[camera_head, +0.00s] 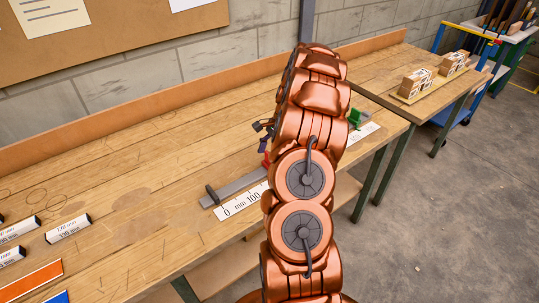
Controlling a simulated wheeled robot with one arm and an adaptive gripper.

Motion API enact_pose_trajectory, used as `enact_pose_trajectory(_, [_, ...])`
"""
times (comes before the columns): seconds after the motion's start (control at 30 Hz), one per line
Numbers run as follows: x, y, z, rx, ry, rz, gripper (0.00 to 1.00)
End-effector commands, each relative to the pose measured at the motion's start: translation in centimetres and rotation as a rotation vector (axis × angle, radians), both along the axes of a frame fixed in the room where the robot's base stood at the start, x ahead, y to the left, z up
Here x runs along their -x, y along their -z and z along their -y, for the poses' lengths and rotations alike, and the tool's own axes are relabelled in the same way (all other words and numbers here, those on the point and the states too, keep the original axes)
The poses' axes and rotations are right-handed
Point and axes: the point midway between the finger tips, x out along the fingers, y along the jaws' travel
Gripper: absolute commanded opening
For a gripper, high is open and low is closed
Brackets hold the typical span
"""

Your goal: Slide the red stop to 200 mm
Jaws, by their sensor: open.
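The red stop (265,160) shows as a small red piece on the grey rail (238,186), just left of my copper arm. It sits past the 100 mark. My arm hides part of it and the middle of the rail and scale. The white scale (241,201) reads 0, mm and 100 in its visible near part; its far end shows right of my arm, where I cannot read the numbers. My gripper (262,135) is open, mostly hidden behind my arm, with its dark fingers close above the red stop. I cannot tell whether they touch it.
A dark end block (212,194) stands at the rail's zero end. A green piece (356,118) is at the far end. Labelled white blocks (68,228) lie at the left of the wooden bench (150,165). Wooden blocks (417,82) sit on a board at the right.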

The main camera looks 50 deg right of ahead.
Motion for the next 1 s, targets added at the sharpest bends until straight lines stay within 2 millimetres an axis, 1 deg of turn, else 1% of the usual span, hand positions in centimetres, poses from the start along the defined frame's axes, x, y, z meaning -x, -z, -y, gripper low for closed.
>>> enact_pose_trajectory(0.17, [0.0,-0.2,0.1,0.000,0.000,0.001,0.75])
enact_pose_trajectory(0.27, [0.0,-0.8,0.4,0.002,0.001,0.002,0.75])
enact_pose_trajectory(0.37, [0.0,-2.1,1.0,0.006,0.003,0.005,0.75])
enact_pose_trajectory(0.6, [0.3,-6.1,2.6,0.005,0.002,0.005,0.75])
enact_pose_trajectory(0.8, [0.5,-8.8,3.7,0.005,0.002,0.004,0.75])
enact_pose_trajectory(1.0, [0.7,-10.3,4.3,0.001,0.000,0.001,0.75])
